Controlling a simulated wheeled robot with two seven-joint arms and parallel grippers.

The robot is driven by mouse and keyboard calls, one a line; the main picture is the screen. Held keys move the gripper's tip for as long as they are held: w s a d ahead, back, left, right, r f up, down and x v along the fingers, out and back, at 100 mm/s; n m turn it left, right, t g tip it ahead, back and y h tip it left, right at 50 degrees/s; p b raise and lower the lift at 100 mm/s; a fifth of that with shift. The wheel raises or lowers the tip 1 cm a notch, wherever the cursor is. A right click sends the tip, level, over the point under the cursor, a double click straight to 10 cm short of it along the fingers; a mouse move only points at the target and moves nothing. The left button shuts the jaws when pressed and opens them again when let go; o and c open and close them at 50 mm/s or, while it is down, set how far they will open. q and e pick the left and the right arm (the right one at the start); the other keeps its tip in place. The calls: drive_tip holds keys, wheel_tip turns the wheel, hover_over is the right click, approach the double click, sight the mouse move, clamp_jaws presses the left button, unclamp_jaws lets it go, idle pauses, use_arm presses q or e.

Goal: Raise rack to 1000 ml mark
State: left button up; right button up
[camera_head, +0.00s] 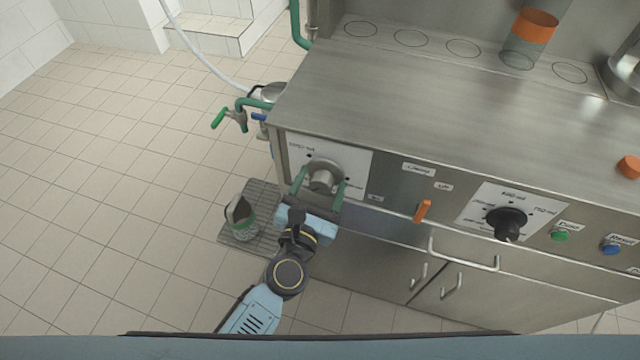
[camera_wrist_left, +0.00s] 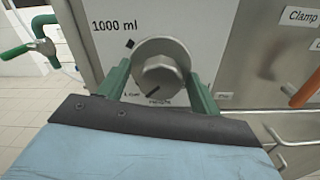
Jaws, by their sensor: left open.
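A grey metal knob (camera_head: 322,176) sits on a white label plate (camera_head: 350,163) at the left of the steel machine's front. In the left wrist view the knob (camera_wrist_left: 159,72) has a faceted cap. The text "1000 ml" (camera_wrist_left: 115,26) is at the plate's upper left, with a black mark below it. Another black mark shows below the knob, with small lettering. My left gripper (camera_head: 323,187) is open, its green fingers on either side of the knob; I cannot tell whether they touch it. The rack itself cannot be made out for certain. My right gripper is not in view.
A black dial (camera_head: 508,222), an orange lever (camera_head: 422,211), a green button (camera_head: 560,235) and a blue button (camera_head: 610,248) are on the front. A door handle (camera_head: 463,257) juts out below. A cup (camera_head: 240,216) stands on a grate (camera_head: 262,200) at left. Green-handled taps (camera_head: 220,118) stick out.

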use_arm(q)
drive_tip(key=shift+c, duration=1.4)
drive_tip(key=c, duration=0.7)
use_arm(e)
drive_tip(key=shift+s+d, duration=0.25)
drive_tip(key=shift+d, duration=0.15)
use_arm(q)
drive_tip(key=shift+m, duration=0.3)
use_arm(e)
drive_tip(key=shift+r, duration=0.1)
